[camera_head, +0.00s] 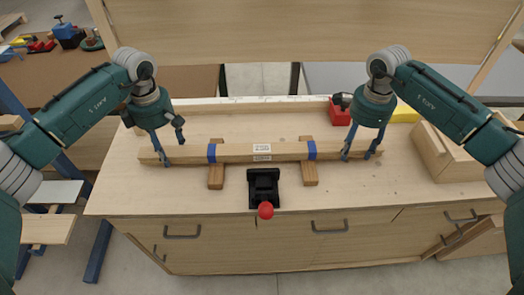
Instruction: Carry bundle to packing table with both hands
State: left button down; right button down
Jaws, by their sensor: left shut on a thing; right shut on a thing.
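The bundle (235,152) is a long pale wooden bar with blue bands near both ends and white labels in its middle. It lies horizontally across two short wooden blocks (216,176) on a wooden workbench (130,195). My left gripper (170,150) is shut on the bundle near its left end. My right gripper (360,148) is shut on it near its right end. The fingers hide parts of both ends. I cannot tell whether the bundle touches the blocks. Which surface is the packing table is not clear.
A black clamp with a red ball knob (265,210) stands at the bench front, close before the bundle. A red box (339,113) and a yellow item (405,115) lie behind my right gripper. A wooden box form (450,155) stands at right. Tools lie on a surface at upper left.

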pick_arm(q)
jog(key=shift+r, duration=0.15)
pick_arm(e)
jog(key=shift+r, duration=0.15)
